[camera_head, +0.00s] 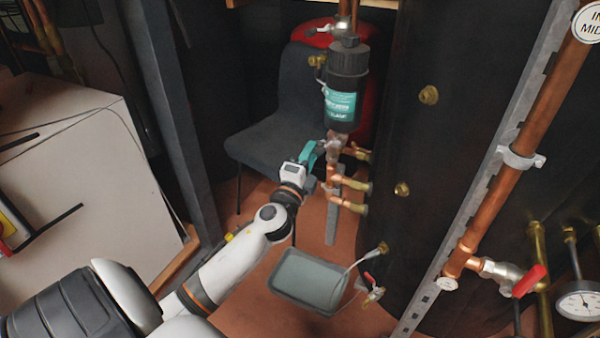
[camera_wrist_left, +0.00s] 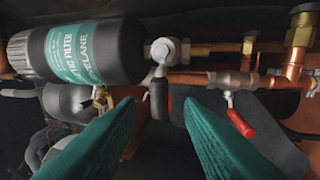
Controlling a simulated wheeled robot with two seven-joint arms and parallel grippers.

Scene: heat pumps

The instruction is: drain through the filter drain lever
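The filter (camera_head: 345,85) is a black canister with a teal label on the pipework in the head view. It also lies across the upper left of the left wrist view (camera_wrist_left: 90,50). A valve (camera_wrist_left: 163,52) sits at its end, with a dark lever (camera_wrist_left: 158,97) beside it. My left gripper (camera_head: 314,150) is just below the filter in the head view. In the left wrist view its teal fingers (camera_wrist_left: 160,110) are open, with the dark lever showing between the fingertips. Contact cannot be told. A red lever (camera_wrist_left: 240,123) is beyond the right finger. My right gripper is out of view.
A grey tray (camera_head: 290,300) is on the floor beneath, with a pale hose (camera_head: 350,265) reaching it from a red-handled valve (camera_head: 370,279). A dark chair (camera_head: 270,130) stands behind. Copper pipes and a dark cylinder (camera_head: 410,130) are close on the right.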

